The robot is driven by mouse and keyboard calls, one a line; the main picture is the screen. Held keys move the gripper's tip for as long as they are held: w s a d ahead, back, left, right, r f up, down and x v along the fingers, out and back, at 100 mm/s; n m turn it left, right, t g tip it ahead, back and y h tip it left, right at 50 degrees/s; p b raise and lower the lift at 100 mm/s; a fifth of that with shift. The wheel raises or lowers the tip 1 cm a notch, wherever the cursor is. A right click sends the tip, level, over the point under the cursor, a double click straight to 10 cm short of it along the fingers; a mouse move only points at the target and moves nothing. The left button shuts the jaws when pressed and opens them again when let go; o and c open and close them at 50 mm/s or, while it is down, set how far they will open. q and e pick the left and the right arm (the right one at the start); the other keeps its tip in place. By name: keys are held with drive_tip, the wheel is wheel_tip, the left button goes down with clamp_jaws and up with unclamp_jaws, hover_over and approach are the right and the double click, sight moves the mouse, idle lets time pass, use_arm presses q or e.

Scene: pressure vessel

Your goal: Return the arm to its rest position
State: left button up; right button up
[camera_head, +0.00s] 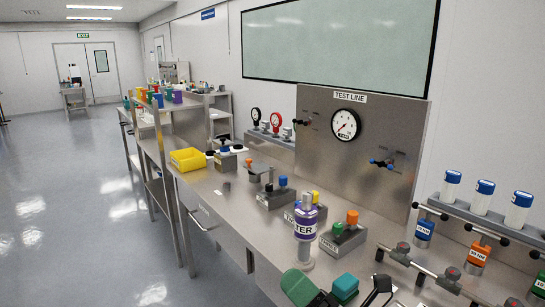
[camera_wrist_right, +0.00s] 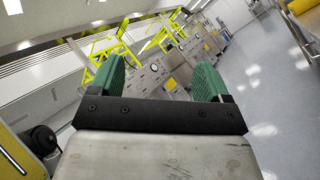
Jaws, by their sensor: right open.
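My right gripper (camera_head: 321,289) is at the bottom of the head view, over the near part of the steel bench (camera_head: 225,200). It is open. In the wrist view its green fingers (camera_wrist_right: 156,80) stand wide apart with nothing between them. A purple-and-white vessel (camera_head: 305,222) with a partly readable label stands upright on the bench, just beyond the gripper and apart from it. My left gripper is not in view.
Behind the bench is a TEST LINE panel (camera_head: 325,128) with a gauge (camera_head: 345,125) and valves. A yellow bin (camera_head: 187,159), small blocks with coloured caps (camera_head: 345,238) and a bottle rack (camera_head: 470,220) crowd the bench. The floor (camera_head: 75,200) at left is clear.

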drive_tip(key=s+d+f+m+h, duration=0.2)
drive_tip(key=d+f+m+h, duration=0.7)
drive_tip(key=m, duration=0.5)
drive_tip(key=s+d+f+m+h, duration=0.1)
drive_tip(key=d+f+m+h, duration=0.6)
drive_tip(key=m+h, duration=0.55)
drive_tip(key=s+d+f+m+g+y, duration=0.1)
drive_tip(key=s+f+m+g, duration=0.4)
drive_tip(key=s, duration=0.4)
drive_tip(key=s+f+m+g+y, duration=0.1)
drive_tip(key=s+f+m+g, duration=0.1)
drive_tip(key=s+f+g, duration=0.5)
drive_tip(key=s+f, duration=0.3)
drive_tip(key=f, duration=2.4)
drive_tip(key=s+d+f+g, duration=0.1)
drive_tip(key=s+d+f, duration=0.1)
drive_tip(key=s+f, duration=1.2)
drive_tip(key=shift+s+d+f+g, duration=0.3)
drive_tip(key=shift+s+d+f, duration=0.05)
drive_tip(key=shift+s+f, duration=0.1)
